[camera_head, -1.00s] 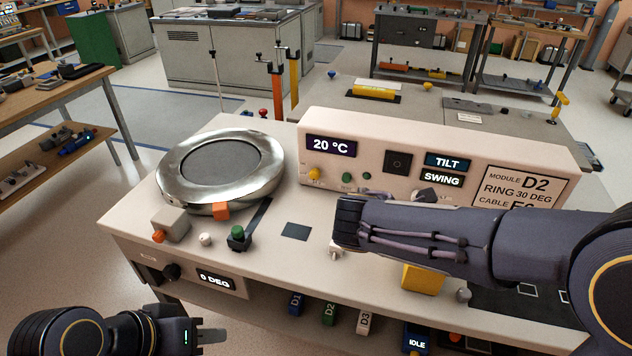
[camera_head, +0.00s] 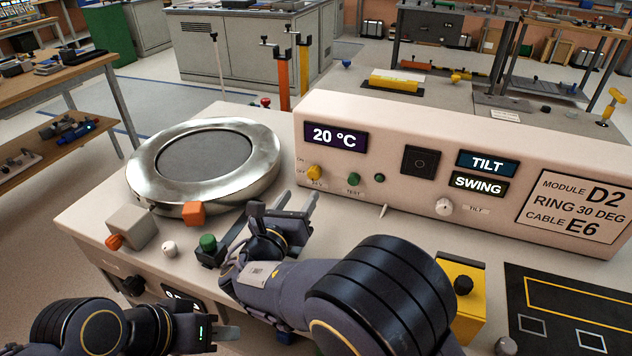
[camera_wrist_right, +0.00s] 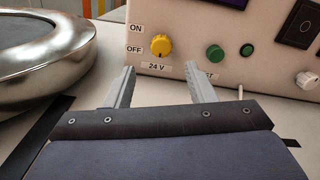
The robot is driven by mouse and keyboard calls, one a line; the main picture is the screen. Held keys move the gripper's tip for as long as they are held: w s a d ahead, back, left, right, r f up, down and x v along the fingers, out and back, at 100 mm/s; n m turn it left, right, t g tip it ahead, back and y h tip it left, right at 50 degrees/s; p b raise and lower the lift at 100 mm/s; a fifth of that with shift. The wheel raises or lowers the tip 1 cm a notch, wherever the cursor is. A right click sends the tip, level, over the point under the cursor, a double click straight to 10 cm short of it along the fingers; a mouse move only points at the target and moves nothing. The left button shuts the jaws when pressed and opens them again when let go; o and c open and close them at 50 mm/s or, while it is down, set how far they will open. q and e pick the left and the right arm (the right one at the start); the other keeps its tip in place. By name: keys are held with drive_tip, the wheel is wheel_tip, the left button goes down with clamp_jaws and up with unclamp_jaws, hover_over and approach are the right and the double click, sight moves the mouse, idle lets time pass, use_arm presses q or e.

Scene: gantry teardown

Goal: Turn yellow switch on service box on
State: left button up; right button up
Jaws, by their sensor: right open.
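The service box (camera_head: 400,195) is a long cream panel at the back of the bench. Its yellow switch (camera_head: 314,172) is a round knob near the left end, under the 20 °C display, beside ON and OFF labels. In the right wrist view the yellow switch (camera_wrist_right: 161,45) sits by the ON and OFF marks, above the label 24 V. My right gripper (camera_head: 290,210) is open and empty, in front of the box and short of the switch. In the wrist view its fingers (camera_wrist_right: 160,88) point towards the panel, the switch between and beyond them. My left gripper (camera_head: 228,333) is at the lower left, away from the box.
A silver ring (camera_head: 204,165) stands left of the box. Green buttons (camera_head: 353,179) sit right of the switch. A green-topped control (camera_head: 208,246) and a yellow block (camera_head: 462,285) are on the bench near my right arm.

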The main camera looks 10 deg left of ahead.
sight(313, 177)
drive_tip(key=w, duration=0.2)
drive_tip(key=w+d, duration=0.1)
drive_tip(key=w, duration=0.4)
drive_tip(key=shift+d+r, duration=0.1)
drive_tip(key=shift+d, duration=0.15)
drive_tip(key=c, duration=1)
